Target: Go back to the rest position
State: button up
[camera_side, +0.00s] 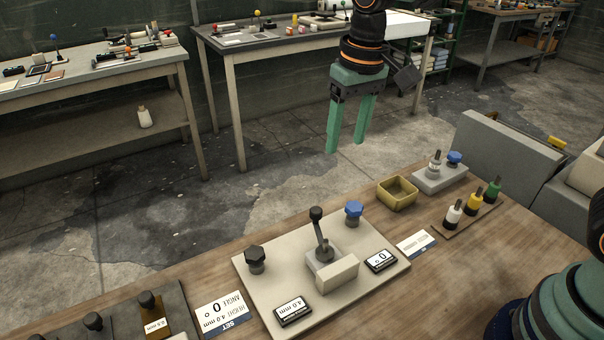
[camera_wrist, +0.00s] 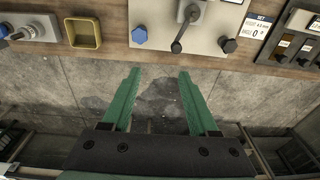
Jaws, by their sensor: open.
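My gripper (camera_side: 346,148) hangs from the upper middle in the side view, its two green fingers pointing down. The fingers are apart with nothing between them. It is in the air beyond the far edge of the wooden bench (camera_side: 200,286), clear of everything on it. In the wrist view my gripper (camera_wrist: 160,72) shows both fingers spread over the grey floor, short of the bench edge. A pale plate (camera_side: 377,294) with a black-knobbed lever (camera_side: 318,232), a blue knob (camera_side: 353,211) and a black knob (camera_side: 255,257) lies on the bench.
A yellow tray (camera_side: 398,205) sits right of the plate, with a small grey block (camera_side: 427,184) beyond it. Several coloured bottles (camera_side: 473,202) stand on a strip. Two displays lie on the plate. Tables (camera_side: 240,47) stand behind, across open floor.

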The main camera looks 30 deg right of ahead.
jog(key=s+d+r+t, duration=0.2)
jog(key=s+d+t, duration=0.2)
jog(key=s+d, duration=0.7)
jog(key=shift+d, duration=0.7)
jog(key=shift+o, duration=0.3)
jog(key=shift+r, duration=0.15)
